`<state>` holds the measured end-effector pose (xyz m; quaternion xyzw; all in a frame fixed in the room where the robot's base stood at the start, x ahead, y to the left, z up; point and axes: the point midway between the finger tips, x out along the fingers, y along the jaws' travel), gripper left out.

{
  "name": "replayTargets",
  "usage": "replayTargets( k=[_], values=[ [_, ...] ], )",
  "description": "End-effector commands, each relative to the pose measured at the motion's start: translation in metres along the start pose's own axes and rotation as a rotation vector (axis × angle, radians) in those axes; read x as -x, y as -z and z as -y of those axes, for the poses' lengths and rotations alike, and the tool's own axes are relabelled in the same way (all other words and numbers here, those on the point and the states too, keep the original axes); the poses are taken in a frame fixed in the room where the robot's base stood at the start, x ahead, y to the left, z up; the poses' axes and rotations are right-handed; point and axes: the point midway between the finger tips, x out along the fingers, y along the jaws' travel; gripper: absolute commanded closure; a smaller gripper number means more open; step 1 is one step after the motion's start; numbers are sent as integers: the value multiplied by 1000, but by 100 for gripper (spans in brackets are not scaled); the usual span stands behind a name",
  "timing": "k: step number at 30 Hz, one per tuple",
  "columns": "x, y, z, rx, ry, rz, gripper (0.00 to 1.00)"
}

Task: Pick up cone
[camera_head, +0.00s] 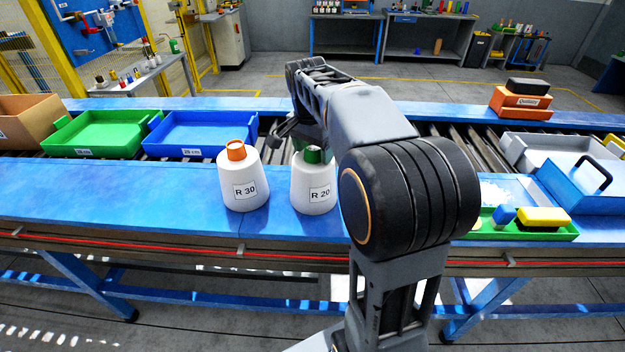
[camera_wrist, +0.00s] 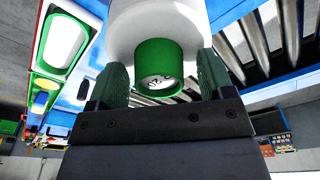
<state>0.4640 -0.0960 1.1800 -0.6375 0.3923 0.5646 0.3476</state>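Two white yarn cones stand upright on the blue table in the head view. The cone labelled R 30 (camera_head: 243,182) has an orange top. The cone labelled R 20 (camera_head: 314,188) has a green top and stands to its right. My gripper (camera_head: 296,133) is at the green top, partly hidden by my arm. In the wrist view the fingers of my gripper (camera_wrist: 160,72) are apart, one on each side of the green top (camera_wrist: 158,60). A gap shows at the right finger. Contact at the left finger is unclear. The white cone body (camera_wrist: 150,20) lies beyond.
A green tray (camera_head: 95,132) and a blue tray (camera_head: 200,133) sit behind on the roller conveyor. A cardboard box (camera_head: 28,118) is far left. Orange boxes (camera_head: 520,103), a blue toolbox (camera_head: 585,185) and a green tray of small items (camera_head: 520,230) are right.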

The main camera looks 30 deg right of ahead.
Motion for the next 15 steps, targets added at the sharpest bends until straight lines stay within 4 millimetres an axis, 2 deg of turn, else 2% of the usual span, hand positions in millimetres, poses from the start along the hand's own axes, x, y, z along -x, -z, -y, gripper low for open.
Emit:
replayTargets(
  k=[2,15],
  values=[
    [0,0,0,0,0,0,33],
    [0,0,0,1,0,0,75]
  ],
)
